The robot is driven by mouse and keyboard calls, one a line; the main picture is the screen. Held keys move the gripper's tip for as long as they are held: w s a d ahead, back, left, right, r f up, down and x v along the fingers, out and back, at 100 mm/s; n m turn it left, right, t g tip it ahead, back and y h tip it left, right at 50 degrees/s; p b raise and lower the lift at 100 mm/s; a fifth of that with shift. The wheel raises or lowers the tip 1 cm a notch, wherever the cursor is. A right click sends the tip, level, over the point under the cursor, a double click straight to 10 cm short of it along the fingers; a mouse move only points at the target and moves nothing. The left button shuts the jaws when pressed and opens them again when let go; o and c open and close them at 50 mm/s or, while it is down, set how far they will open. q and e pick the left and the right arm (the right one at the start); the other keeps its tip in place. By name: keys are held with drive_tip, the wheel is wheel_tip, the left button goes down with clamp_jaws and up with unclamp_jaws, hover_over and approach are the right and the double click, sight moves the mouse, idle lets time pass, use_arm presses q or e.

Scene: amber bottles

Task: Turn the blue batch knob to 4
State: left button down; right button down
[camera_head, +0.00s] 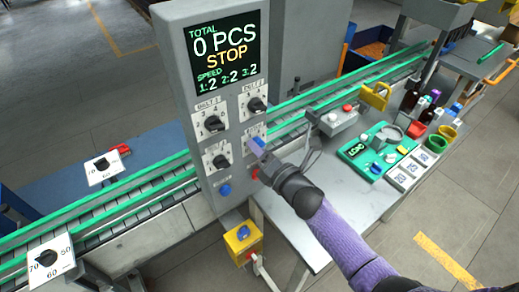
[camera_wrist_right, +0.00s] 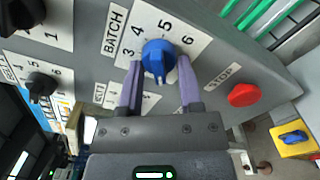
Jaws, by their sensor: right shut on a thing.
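The blue batch knob (camera_wrist_right: 157,55) sits on a white plate marked BATCH on the grey control panel. The numbers 3, 4, 5 and 6 show around it in the right wrist view. I cannot tell clearly which number its mark points at. In the head view the knob (camera_head: 257,143) shows at the panel's right edge, partly hidden by my gripper. My right gripper (camera_wrist_right: 160,62) is shut on the knob, with one purple finger on each side. It also shows in the head view (camera_head: 264,155). My left gripper is not in view.
A red stop button (camera_wrist_right: 243,95) is close right of the knob in the wrist view. Black knobs (camera_head: 213,123) share the panel, under a screen (camera_head: 225,45) reading STOP. A conveyor (camera_head: 150,185) runs behind. A table (camera_head: 330,195) holds a green device (camera_head: 368,150).

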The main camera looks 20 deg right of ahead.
drive_tip(key=m, duration=0.9)
drive_tip(key=m+p, duration=0.1)
drive_tip(key=m, duration=0.9)
drive_tip(key=m+p, duration=0.1)
drive_tip(key=m, duration=0.9)
drive_tip(key=shift+w+d+r, duration=0.1)
drive_tip(key=shift+d+r, duration=0.3)
drive_tip(key=shift+m, duration=0.4)
drive_tip(key=shift+c, duration=1.3)
unclamp_jaws()
drive_tip(key=shift+r, duration=0.1)
